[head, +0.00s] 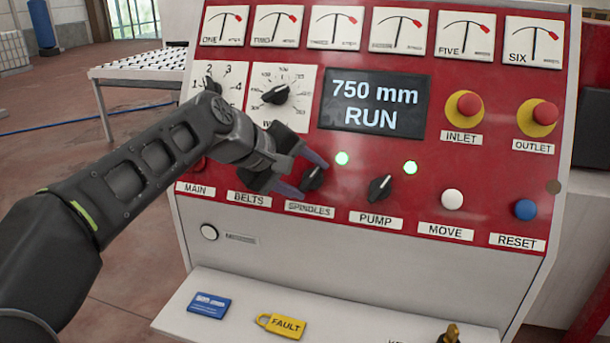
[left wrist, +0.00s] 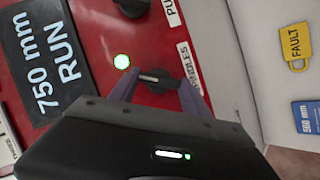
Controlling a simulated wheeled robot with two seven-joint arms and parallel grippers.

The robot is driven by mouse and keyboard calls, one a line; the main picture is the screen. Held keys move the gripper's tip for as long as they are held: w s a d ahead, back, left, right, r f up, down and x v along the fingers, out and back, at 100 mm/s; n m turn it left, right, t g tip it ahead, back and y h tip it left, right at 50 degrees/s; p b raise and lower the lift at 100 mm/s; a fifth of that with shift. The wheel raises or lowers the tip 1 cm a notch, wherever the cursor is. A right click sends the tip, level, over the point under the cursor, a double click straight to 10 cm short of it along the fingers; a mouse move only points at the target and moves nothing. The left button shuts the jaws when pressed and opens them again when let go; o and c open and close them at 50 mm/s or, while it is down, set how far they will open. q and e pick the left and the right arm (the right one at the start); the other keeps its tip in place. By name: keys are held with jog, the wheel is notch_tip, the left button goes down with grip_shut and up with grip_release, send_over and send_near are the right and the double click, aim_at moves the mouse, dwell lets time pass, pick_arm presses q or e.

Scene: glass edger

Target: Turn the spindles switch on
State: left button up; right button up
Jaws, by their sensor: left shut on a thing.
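The spindles switch (head: 313,178) is a black rotary knob above the SPINDLES label (head: 310,210) on the red panel. Its handle leans toward the upper right. My left gripper (head: 303,175) is at it, with one finger on each side, shut on the knob. The left wrist view also shows the knob (left wrist: 155,80) between the two fingertips, partly hidden by the gripper. My right gripper is in neither view.
The display (head: 374,104) reads 750 mm RUN. Inlet (head: 469,104) and outlet (head: 545,113) red buttons are farther right. A yellow FAULT tag (head: 281,325) lies on the ledge below. My left arm covers the panel's left part.

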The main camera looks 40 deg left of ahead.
pick_arm(q)
jog(key=o, duration=1.4)
jog(key=shift+s, duration=0.1)
jog(key=b+v, duration=0.1)
jog(key=v, duration=0.6)
jog(key=shift+s+r, duration=0.2)
jog(key=shift+s, duration=0.05)
